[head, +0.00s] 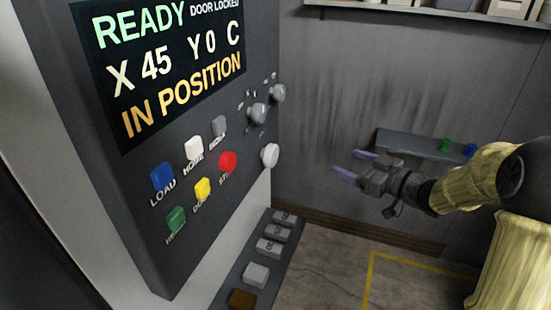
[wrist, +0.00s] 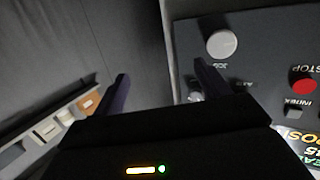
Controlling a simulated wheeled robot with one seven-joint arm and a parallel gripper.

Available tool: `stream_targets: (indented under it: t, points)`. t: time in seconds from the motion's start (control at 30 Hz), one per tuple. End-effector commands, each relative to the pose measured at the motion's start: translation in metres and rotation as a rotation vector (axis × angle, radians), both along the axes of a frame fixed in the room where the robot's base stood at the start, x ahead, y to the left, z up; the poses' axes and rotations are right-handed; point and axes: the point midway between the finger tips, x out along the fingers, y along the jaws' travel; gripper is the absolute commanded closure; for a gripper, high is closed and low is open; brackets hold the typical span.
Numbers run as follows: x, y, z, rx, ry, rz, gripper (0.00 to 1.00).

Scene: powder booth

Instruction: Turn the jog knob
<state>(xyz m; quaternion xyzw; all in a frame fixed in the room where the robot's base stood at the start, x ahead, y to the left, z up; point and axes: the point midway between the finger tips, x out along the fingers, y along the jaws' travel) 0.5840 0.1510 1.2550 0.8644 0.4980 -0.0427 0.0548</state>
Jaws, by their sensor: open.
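The jog knob (head: 269,156) is a round, pale grey knob near the right edge of the dark control panel (head: 150,250). It also shows in the wrist view (wrist: 221,43), with a label beside it that seems to read JOG. My gripper (head: 352,164) is to the right of the panel and apart from it. Its two purple fingers are spread and empty, pointing toward the panel side. In the wrist view my gripper (wrist: 160,72) has its right finger over the panel below the knob, and its left finger over the dark background.
Two more knobs (head: 257,113) (head: 278,93) sit above the jog knob. A red stop button (head: 228,161) and several coloured buttons lie left of it. A row of keys (head: 270,248) runs below the panel. A grey ledge (head: 405,143) is on the wall behind my gripper.

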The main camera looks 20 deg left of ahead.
Motion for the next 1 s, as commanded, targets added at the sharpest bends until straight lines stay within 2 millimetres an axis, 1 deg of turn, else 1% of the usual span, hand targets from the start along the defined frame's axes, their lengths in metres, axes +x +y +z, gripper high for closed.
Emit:
stream_targets:
  t: [0.03, 0.1, 0.2, 0.3, 0.6, 0.73, 0.87, 1.0]
  points:
    - [-0.006, 0.006, 0.0, 0.035, -0.003, 0.092, 0.25]
    - [-0.02, 0.013, 0.003, 0.081, 0.001, 0.22, 0.25]
    - [-0.036, 0.016, 0.004, 0.123, 0.017, 0.36, 0.25]
    - [-0.046, 0.016, 0.005, 0.144, 0.03, 0.431, 0.25]
    - [-0.048, 0.017, 0.006, 0.147, 0.033, 0.447, 0.25]
    - [-0.048, 0.02, 0.006, 0.147, 0.033, 0.447, 0.25]
    - [-0.047, 0.032, 0.007, 0.148, 0.032, 0.448, 0.25]
    - [-0.046, 0.053, 0.008, 0.148, 0.035, 0.449, 0.25]
